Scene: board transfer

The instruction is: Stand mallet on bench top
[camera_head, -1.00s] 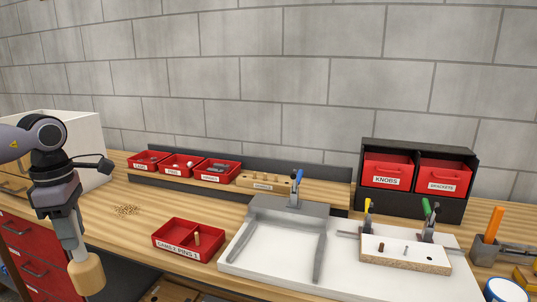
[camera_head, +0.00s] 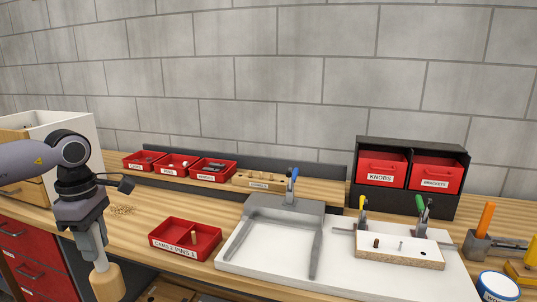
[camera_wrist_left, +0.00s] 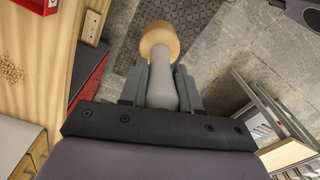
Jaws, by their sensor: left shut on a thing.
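The mallet (camera_head: 107,282) has a pale wooden head and a grey handle. My left gripper (camera_head: 97,250) is shut on its handle, with the head hanging down at the lower left of the head view. In the left wrist view the mallet's head (camera_wrist_left: 160,40) shows beyond the fingers (camera_wrist_left: 160,85), over the grey floor and a dark mat. The mallet is in front of the bench edge, apart from the bench top (camera_head: 150,213). My right gripper is not in view.
A red bin labelled for cams and pins (camera_head: 186,240) stands near the bench's front edge. A white tray (camera_head: 262,255) and a clamped board (camera_head: 400,249) lie to its right. Wood shavings (camera_head: 122,210) lie behind my left gripper. Bench top between shavings and red bin is clear.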

